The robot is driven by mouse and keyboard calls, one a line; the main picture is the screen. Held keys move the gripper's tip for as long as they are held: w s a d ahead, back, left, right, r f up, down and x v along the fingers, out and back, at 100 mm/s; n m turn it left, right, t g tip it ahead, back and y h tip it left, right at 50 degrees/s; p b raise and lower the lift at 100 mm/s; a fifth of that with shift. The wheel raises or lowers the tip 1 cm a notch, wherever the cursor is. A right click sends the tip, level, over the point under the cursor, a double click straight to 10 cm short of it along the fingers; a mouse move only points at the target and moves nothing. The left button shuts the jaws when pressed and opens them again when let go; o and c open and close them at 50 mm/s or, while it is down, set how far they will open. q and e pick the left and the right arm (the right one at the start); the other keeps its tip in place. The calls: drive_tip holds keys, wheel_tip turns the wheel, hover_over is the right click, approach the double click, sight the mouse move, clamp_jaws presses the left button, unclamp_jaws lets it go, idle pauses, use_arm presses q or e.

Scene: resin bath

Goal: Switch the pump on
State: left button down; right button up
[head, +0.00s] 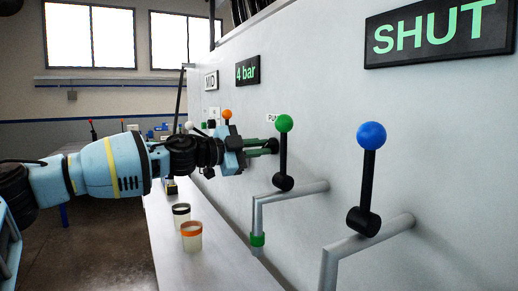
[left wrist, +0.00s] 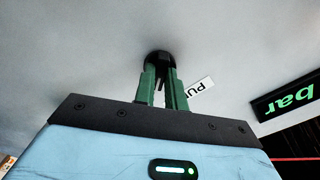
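The pump switch is a small black knob (head: 273,146) on the grey panel, below a white label (head: 271,118) of which "PU" can be read. My left gripper (head: 263,148) reaches in from the left, its two green fingers at the knob. In the left wrist view the fingertips (left wrist: 162,78) lie on either side of a dark bar under the round black knob (left wrist: 159,57). A narrow gap shows between the fingers; whether they press on the bar is unclear. My right gripper is not in view.
A green-ball lever (head: 284,124) and a blue-ball lever (head: 371,136) stand on pipes right of the knob. An orange-ball lever (head: 227,115) is behind my gripper. Signs read "4 bar" (head: 248,71) and "SHUT" (head: 440,34). Two cups, one orange-rimmed (head: 191,240), stand on the ledge below.

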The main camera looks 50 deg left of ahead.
use_arm(q)
drive_tip(key=shift+m, duration=0.8)
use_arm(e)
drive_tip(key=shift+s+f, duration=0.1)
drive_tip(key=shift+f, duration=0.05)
use_arm(q)
drive_tip(key=c, duration=1.5)
unclamp_jaws()
drive_tip(key=shift+o, duration=0.2)
